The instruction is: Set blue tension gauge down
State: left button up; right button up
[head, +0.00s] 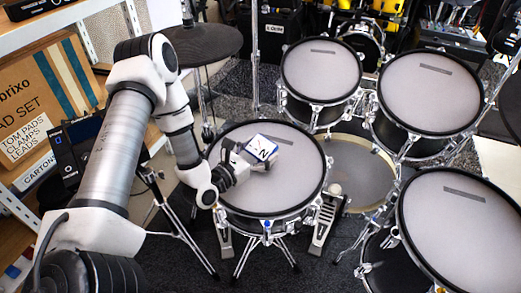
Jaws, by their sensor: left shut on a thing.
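The blue tension gauge (261,149) is a small block with a white face, dark markings and blue edges. It is over the left part of the near middle drum pad (290,187). My left gripper (243,159) comes in from the left and is shut on the gauge. The fingers partly hide the gauge's lower left side. I cannot tell whether the gauge touches the pad or is just above it. My right gripper is not in view.
More mesh pads stand at the back (320,72), back right (430,95) and front right (460,230). A dark cymbal pad (203,42) is behind my left arm. Boxes on a shelf (45,100) line the left. The held pad's right half is clear.

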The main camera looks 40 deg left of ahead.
pick_arm(q)
jog(key=shift+s+a+f+b, duration=0.1)
jog(key=shift+f+b, duration=0.3)
jog(key=shift+b, duration=0.05)
jog(key=o, duration=1.5)
jog(key=shift+r, duration=0.1)
jog(key=shift+r+p, duration=0.3)
jog(key=shift+p, duration=0.2)
jog(key=shift+r+p, duration=0.65)
jog(key=shift+p, duration=0.1)
jog(key=s+a+p, duration=0.1)
jog(key=s, duration=1.1)
jog(key=shift+a+f+p, duration=0.15)
jog(key=shift+a+p, duration=0.15)
jog(key=shift+a, duration=0.05)
